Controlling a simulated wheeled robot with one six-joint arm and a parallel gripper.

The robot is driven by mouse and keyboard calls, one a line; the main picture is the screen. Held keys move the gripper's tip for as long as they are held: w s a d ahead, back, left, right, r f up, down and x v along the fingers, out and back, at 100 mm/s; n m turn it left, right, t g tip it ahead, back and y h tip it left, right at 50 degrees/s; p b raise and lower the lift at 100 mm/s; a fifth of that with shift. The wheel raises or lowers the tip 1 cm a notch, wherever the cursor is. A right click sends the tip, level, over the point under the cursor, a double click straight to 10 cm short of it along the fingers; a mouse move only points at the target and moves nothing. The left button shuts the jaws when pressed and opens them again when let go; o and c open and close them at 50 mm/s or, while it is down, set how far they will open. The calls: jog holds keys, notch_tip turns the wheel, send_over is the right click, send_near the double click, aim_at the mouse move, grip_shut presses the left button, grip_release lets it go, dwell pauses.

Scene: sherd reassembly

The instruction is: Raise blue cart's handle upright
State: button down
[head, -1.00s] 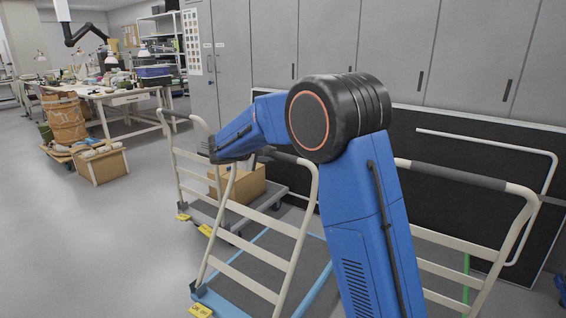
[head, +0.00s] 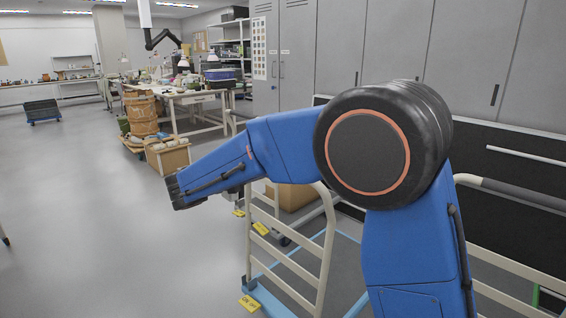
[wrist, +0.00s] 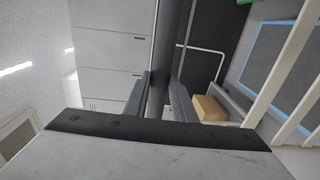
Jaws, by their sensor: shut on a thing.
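The blue cart (head: 262,296) stands low in the head view, with a blue-edged grey deck and yellow tags at its feet. Its cream rail handle (head: 322,262) rises at the cart's near left end and looks close to upright; my arm covers its top. In the wrist view my gripper (wrist: 160,88) is shut on a dark round grip bar (wrist: 163,50), with a ribbed jaw on each side. In the head view the jaws are mostly hidden behind my arm. Cream rails (wrist: 297,72) and a blue-edged deck (wrist: 282,48) show at right in the wrist view.
A cardboard box (head: 290,196) sits behind the handle. Another cream rail with a dark grip (head: 515,192) stands at right, before a black panel and grey cabinets (head: 465,60). A crate (head: 168,158) and barrel stand farther back.

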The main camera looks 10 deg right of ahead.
jog(key=s+a, duration=0.1)
jog(key=s+a+f, duration=0.1)
jog(key=s+a, duration=0.1)
jog(key=a, duration=0.1)
jog(key=shift+s+f, duration=0.1)
jog(key=shift+f, duration=0.2)
jog(key=c, duration=1.5)
grip_release()
jog(key=shift+a+f, duration=0.1)
jog(key=shift+r, duration=0.2)
jog(key=shift+r, duration=0.1)
jog(key=v, duration=1.7)
jog(key=shift+s+a, duration=0.1)
jog(key=shift+s, duration=0.05)
